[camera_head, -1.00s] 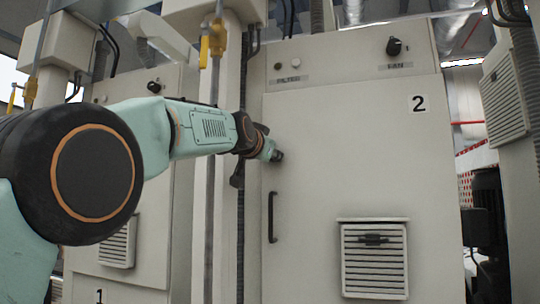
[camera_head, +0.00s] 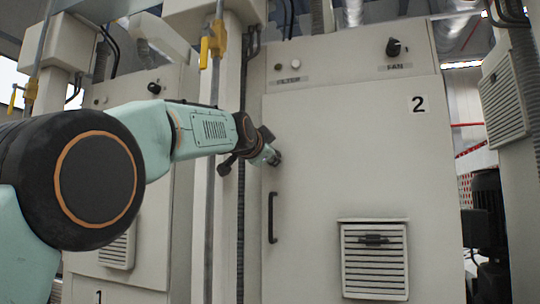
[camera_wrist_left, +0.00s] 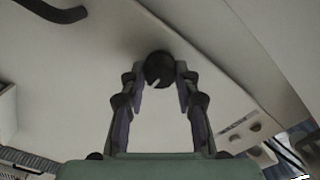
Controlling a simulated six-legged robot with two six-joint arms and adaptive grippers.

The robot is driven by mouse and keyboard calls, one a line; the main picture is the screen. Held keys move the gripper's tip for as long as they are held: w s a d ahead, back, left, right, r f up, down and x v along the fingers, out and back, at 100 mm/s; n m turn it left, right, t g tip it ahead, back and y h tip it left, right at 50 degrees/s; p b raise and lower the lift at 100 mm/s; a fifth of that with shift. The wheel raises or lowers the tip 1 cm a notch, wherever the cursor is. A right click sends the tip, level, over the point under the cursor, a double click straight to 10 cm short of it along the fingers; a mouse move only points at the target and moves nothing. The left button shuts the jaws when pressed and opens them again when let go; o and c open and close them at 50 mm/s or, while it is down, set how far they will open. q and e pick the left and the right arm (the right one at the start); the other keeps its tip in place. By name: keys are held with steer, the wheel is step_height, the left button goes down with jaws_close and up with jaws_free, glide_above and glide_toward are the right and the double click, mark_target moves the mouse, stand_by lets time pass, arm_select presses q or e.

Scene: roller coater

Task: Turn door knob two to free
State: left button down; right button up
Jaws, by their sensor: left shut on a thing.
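Door knob two is a black round knob (camera_wrist_left: 159,69) with a pale pointer line, on the white door panel of the cabinet marked 2 (camera_head: 350,150). In the wrist view it sits between the fingertips of my left gripper (camera_wrist_left: 160,84). In the head view my left gripper (camera_head: 273,157) reaches the door's upper left edge, above the black door handle (camera_head: 272,217), and its fingers mostly hide the knob. The left gripper is shut on the knob. The door lies flat in its frame. My right gripper is in neither view.
A FAN switch (camera_head: 393,47) and a FILTER button (camera_head: 295,62) sit above the door. A vent grille (camera_head: 374,260) is low on the door. A vertical pipe with a yellow valve handle (camera_head: 217,40) stands left of the cabinet, close to my left arm.

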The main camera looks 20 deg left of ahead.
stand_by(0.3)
arm_select(q)
steer(key=c, duration=1)
jaws_free()
steer(key=shift+s, duration=0.15)
steer(key=shift+s+a, duration=0.1)
steer(key=shift+s, duration=3.55)
steer(key=shift+f, duration=0.1)
